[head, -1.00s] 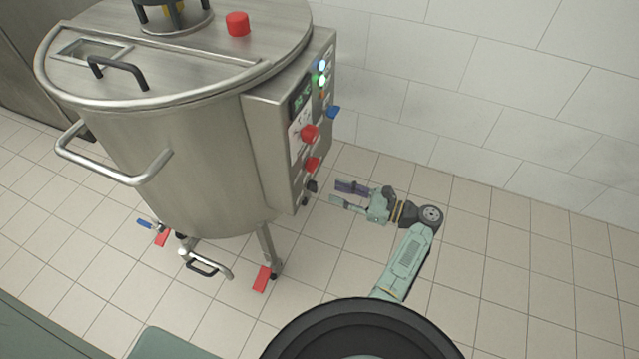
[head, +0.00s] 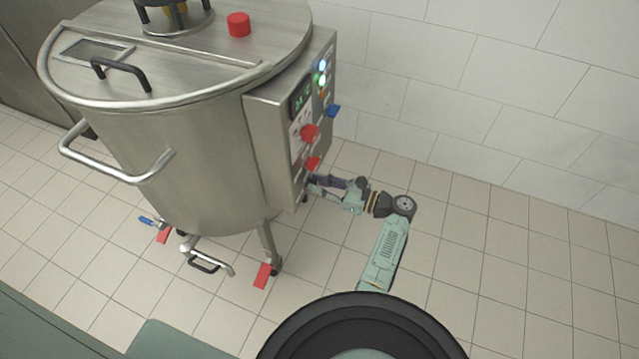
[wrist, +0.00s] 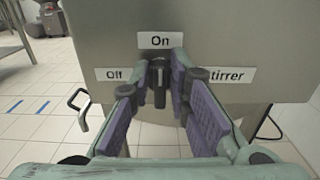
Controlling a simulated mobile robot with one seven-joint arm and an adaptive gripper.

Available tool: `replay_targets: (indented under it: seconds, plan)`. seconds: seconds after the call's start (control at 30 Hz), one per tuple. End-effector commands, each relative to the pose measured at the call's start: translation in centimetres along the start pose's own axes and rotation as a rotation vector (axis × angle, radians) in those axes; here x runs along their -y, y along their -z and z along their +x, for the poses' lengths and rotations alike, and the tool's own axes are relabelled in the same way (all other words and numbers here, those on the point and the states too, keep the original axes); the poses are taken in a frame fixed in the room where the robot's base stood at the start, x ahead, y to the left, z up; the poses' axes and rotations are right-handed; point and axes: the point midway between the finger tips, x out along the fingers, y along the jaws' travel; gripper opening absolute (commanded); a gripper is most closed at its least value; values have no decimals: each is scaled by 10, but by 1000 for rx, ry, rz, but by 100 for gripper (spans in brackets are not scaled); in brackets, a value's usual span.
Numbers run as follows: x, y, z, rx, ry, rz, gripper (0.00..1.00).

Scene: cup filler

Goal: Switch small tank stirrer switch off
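The stirrer switch (wrist: 159,82) is a dark knob on the steel panel in the wrist view. It stands upright under the "On" label (wrist: 160,40), with the "Off" label (wrist: 116,74) to its left and a partly covered "Stirrer" label (wrist: 232,75) to its right. My gripper (wrist: 159,70) is open, its purple-padded fingers on either side of the knob; I cannot tell whether they touch it. In the head view my gripper (head: 309,187) is at the low end of the control box (head: 270,130) on the steel tank (head: 190,150); the switch is hidden there.
Red knobs (head: 310,132) and a blue switch (head: 333,111) sit higher on the control box. A tank leg (head: 269,245) and a red foot piece (head: 263,275) stand below. Tiled floor right of my arm is clear up to the white wall (head: 520,100).

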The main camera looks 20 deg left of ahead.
Motion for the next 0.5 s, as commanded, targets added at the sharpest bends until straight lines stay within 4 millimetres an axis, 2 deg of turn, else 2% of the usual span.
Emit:
replay_targets:
  seconds: [0.2,0.5]
  plan:
    - [0,0,0,0,0,0,0]
    - [0,0,0,0,0,0,0]
